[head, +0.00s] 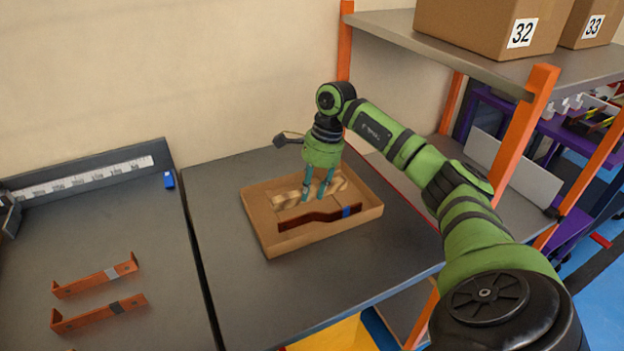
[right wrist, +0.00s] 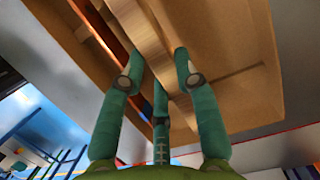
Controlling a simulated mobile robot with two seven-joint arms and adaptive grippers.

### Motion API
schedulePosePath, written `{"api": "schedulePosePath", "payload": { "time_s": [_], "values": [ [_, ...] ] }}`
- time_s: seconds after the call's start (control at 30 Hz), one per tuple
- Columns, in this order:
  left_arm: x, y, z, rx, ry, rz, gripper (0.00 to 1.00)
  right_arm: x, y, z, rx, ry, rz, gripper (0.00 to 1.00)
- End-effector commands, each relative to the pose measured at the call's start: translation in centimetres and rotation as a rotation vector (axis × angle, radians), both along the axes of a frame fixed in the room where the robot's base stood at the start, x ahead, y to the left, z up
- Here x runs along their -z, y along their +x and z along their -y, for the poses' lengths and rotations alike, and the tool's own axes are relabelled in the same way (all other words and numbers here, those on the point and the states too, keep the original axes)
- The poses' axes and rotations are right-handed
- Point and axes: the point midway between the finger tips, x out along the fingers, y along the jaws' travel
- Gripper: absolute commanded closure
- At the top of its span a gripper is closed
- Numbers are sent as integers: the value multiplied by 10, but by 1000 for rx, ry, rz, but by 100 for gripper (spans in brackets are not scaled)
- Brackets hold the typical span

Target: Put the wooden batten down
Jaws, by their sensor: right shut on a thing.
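The wooden batten (head: 288,198) is a pale strip low in or just above a shallow cardboard box (head: 262,236) on the grey table. My right gripper (head: 318,194) reaches down over the box and is shut on the batten. In the right wrist view the batten (right wrist: 150,38) runs between the teal fingers (right wrist: 160,80). I cannot tell whether it touches the box floor. My left gripper is not in view.
A dark copper bar with a blue band (head: 318,218) lies along the box's front side. A shelf (head: 440,45) with cartons stands right. Table around the box is clear.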

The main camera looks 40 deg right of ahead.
Motion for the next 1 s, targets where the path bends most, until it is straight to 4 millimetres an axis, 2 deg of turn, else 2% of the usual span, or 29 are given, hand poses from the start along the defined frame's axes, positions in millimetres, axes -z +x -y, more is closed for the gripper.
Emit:
{"api": "schedulePosePath", "payload": {
  "time_s": [0.13,0.53,0.57,0.6,1.0],
  "values": [
    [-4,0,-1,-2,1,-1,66,18,0,0,0,1,-1,100],
    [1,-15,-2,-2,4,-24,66,24,0,0,0,1,1,100],
    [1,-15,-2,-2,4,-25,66,24,0,0,0,1,1,61],
    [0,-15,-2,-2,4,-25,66,23,0,0,0,1,1,45],
    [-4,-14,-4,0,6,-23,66,18,0,0,0,2,2,45]
  ]
}}
